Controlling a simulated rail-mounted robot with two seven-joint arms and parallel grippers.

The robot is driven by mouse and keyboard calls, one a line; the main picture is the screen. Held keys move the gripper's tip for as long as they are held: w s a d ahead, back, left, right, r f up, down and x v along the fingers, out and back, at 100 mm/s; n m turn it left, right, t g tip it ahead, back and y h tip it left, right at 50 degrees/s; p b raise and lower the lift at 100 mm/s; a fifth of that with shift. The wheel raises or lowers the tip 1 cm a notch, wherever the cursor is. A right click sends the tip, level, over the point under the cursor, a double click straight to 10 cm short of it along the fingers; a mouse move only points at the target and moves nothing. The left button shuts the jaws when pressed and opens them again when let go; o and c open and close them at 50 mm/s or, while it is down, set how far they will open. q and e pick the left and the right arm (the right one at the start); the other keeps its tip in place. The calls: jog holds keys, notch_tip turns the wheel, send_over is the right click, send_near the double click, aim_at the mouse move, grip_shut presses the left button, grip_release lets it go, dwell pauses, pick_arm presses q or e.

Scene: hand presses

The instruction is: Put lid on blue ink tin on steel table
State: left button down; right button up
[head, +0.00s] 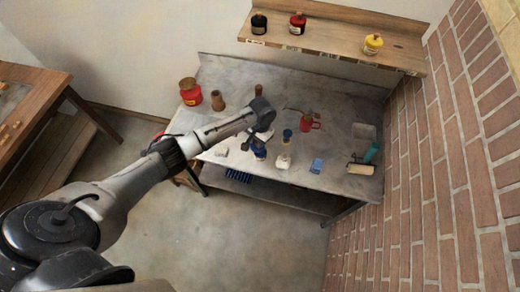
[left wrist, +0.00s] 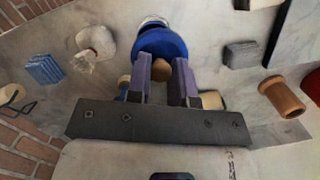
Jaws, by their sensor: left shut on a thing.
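My left gripper (head: 262,140) is over the front middle of the steel table (head: 235,85). In the left wrist view its two fingers (left wrist: 165,85) are closed on a tan knob (left wrist: 161,70), which appears to belong to the blue lid (left wrist: 160,42). A pale, shiny rim (left wrist: 153,21) shows just past the lid, likely the tin's. In the head view the blue ink tin (head: 260,153) shows below the gripper, partly hidden by it. I cannot tell whether lid and tin touch. My right gripper is not in view.
A red tin (head: 190,92) and a brown cylinder (head: 218,100) stand left.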

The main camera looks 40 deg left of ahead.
pick_arm(q)
jog(key=shift+w+d+f+n, duration=0.1)
jog(key=shift+w+d+n, duration=0.25)
jog(key=shift+w, duration=0.2)
jog(key=shift+w+n, duration=0.15)
jog(key=shift+n, duration=0.1)
jog(key=shift+w+a, duration=0.15)
jog(key=shift+a, duration=0.15)
jog(key=shift+f+b, duration=0.35)
jog(key=shift+b, duration=0.05)
notch_tip(320, 180, down, 4)
jog(key=b, duration=0.4)
jog(key=shift+b, duration=0.4)
jog(key=shift+f, duration=0.85)
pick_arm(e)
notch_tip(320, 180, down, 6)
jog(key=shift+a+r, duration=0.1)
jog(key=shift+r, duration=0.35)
pick_arm(q)
jog(key=shift+d, duration=0.1)
